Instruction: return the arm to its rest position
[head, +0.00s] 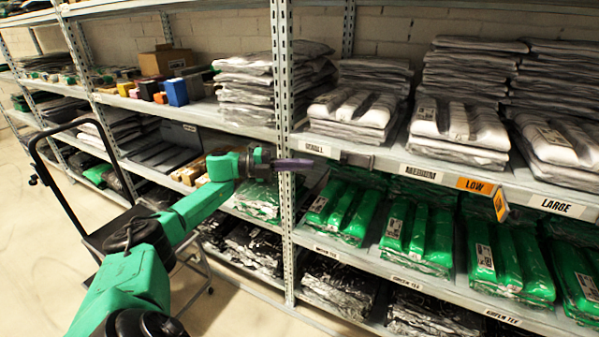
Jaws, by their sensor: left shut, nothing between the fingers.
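My left arm (180,222), green with black joints, comes in from the lower left and reaches toward the shelving. Its gripper (294,164) is shut with nothing in it. In the picture it overlaps the slotted metal upright, just left of the "SMALL" label (315,148). I cannot tell whether it touches the upright. My right gripper is out of view.
The upper shelf holds bagged white and grey garments (452,125); green bagged garments (412,232) lie below. A metal upright (282,80) divides the bays. A black-handled cart (75,205) stands at left. Floor (45,255) at lower left is clear.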

